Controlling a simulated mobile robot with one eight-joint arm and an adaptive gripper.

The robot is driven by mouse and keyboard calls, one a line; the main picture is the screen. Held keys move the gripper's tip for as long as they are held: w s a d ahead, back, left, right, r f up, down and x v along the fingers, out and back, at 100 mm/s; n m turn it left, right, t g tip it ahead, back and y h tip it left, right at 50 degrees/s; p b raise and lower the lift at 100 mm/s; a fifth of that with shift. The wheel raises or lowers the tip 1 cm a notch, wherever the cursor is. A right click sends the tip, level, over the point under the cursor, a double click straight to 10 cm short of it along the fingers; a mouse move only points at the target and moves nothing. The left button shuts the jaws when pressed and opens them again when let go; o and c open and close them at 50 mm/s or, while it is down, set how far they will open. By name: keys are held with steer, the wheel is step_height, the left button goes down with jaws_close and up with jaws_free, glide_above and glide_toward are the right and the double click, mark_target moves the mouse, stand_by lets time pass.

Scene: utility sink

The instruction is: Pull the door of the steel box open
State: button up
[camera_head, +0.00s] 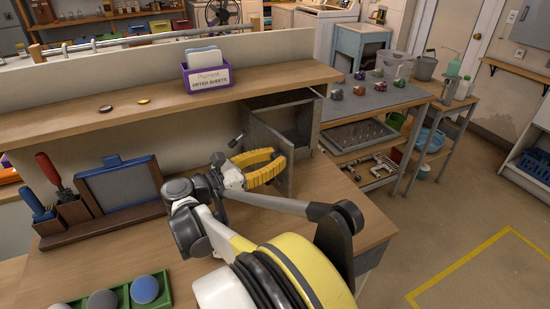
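The steel box (313,120) is a grey metal box at the right end of the workbench, under the raised shelf. Its door (266,138) is swung out from the left side toward the camera, and part of the dark interior shows. My gripper (279,159), with yellow fingers, is in front of the door near its free edge. The two fingers look apart, with nothing seen between them. Whether they touch the door cannot be told.
A purple dryer-sheets holder (207,76) stands on the wooden shelf (60,122). A tool rack with a framed panel (119,187) is at the left of the bench. A green tray (118,292) with round knobs is at the front left. Bench between them is clear.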

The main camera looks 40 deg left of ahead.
steer(key=o, duration=0.4)
steer(key=shift+o, duration=0.2)
steer(key=s+a, duration=0.2)
steer(key=s, duration=0.9)
steer(key=shift+s, duration=0.4)
